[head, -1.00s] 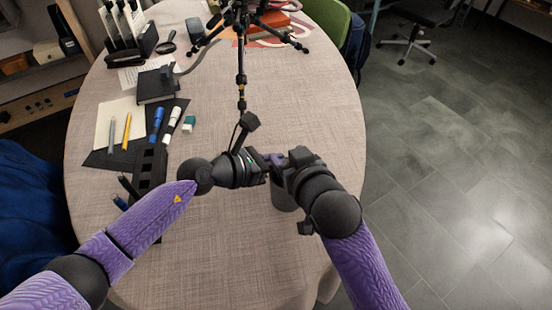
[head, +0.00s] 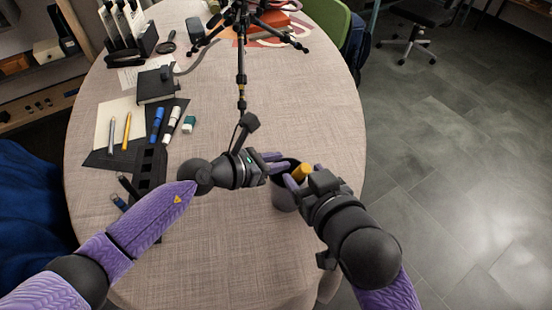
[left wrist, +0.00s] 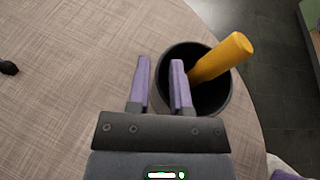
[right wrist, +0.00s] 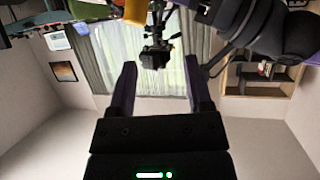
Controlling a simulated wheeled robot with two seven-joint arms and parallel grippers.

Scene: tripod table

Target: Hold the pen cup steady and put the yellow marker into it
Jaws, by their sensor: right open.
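The dark pen cup (head: 285,200) stands near the table's right front; the left wrist view looks into it (left wrist: 208,104). The yellow marker (head: 302,172) leans in the cup, its thick end above the rim, as the left wrist view also shows (left wrist: 222,58). My left gripper (head: 276,161) is at the cup's left rim, one finger outside and one over the opening (left wrist: 160,62). I cannot tell whether it presses on the wall. My right gripper (head: 304,175) is open and empty close to the marker, which shows beyond its fingertips in the right wrist view (right wrist: 135,11).
A black tripod (head: 241,80) stands at the back centre. Blue and white markers (head: 157,122), a green-white eraser (head: 189,124), a pencil and pen on paper, and a black ruler-like strip (head: 150,168) lie at left. The table's right edge is close to the cup.

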